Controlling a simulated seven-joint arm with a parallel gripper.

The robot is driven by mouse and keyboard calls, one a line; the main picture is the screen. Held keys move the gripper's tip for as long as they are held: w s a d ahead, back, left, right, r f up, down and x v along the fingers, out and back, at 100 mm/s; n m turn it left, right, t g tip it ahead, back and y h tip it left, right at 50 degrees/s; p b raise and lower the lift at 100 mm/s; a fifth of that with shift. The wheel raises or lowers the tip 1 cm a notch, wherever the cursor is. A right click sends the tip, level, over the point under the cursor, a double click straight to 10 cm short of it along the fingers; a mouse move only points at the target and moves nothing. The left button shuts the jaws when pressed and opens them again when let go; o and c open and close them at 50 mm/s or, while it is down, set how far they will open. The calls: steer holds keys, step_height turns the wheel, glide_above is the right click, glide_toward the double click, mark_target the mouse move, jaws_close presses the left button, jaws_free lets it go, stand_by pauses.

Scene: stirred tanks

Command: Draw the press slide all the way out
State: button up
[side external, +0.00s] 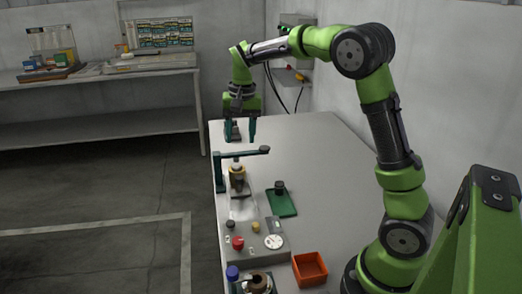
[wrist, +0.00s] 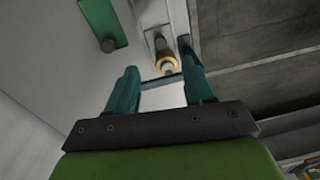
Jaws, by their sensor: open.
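The press stands at the left edge of the grey table, with a teal post and a teal crossbar (side external: 245,153). A pale strip, seemingly the slide (side external: 243,208), runs from under the crossbar toward the control block. A brass and dark cylinder (side external: 237,177) stands at its far end; it also shows in the wrist view (wrist: 167,64). My gripper (side external: 240,139) is open and empty, pointing down above and beyond the crossbar. In the wrist view my gripper's fingers (wrist: 158,66) stand apart, with the crossbar (wrist: 162,82) seen between them. The slide's handle cannot be made out.
A control block with a red knob (side external: 237,243) and a dial (side external: 274,241) is at the near end. A green tray (side external: 288,209) holding a dark piece lies right of the press. An orange box (side external: 324,271) is nearer. The table's far right is clear.

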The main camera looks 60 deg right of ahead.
mark_target(239, 177)
steer(key=f, duration=0.5)
steer(key=w+f+m, duration=0.1)
steer(key=f, duration=0.4)
steer(key=w+d+f+m, duration=0.1)
steer(key=f, duration=0.4)
steer(key=shift+d+g, duration=0.1)
steer(key=shift+g, duration=0.3)
steer(key=shift+w, duration=0.1)
steer(key=shift+c, duration=0.3)
jaws_close()
